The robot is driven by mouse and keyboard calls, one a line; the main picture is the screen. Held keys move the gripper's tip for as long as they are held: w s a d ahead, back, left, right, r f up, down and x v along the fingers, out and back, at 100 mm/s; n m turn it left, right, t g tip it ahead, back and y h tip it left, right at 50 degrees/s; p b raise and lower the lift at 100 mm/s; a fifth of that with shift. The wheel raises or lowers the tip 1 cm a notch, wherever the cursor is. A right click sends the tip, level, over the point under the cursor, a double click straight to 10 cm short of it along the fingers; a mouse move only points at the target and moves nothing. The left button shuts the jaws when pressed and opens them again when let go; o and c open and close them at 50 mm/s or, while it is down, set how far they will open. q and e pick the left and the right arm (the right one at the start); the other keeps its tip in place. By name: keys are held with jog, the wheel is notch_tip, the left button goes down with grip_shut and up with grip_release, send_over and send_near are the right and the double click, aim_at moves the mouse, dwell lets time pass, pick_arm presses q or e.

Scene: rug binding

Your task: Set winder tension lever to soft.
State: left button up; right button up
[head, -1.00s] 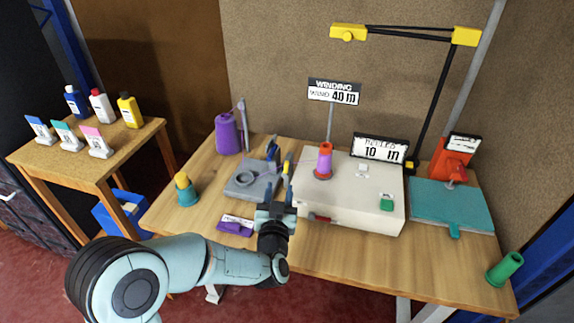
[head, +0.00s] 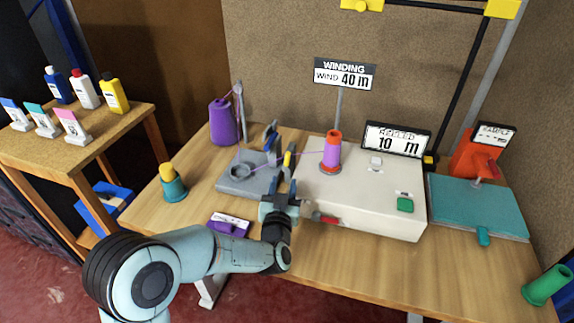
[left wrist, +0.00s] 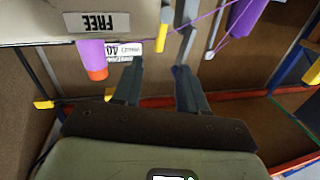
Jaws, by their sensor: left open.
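The winder is a white box (head: 380,210) with a purple and orange cone (head: 331,152) on top and a green button (head: 405,205). A short red lever (head: 327,219) sticks out low at its front left; I cannot read its setting. My left gripper (head: 284,183) is open and empty, just left of the winder's left front corner and apart from the red lever. In the left wrist view the open fingers (left wrist: 158,65) have nothing between them. An upside-down label reading FREE (left wrist: 97,22) shows on a pale surface there. My right gripper is out of view.
A grey stand (head: 240,188) with a ring stands left of the winder, and a purple thread runs from it to the cone.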

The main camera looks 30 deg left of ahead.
aim_at(287, 159)
pick_arm(q)
jog(key=x, duration=0.9)
jog(key=shift+w+a+f, duration=0.15)
jog(key=shift+w, duration=0.15)
grip_shut()
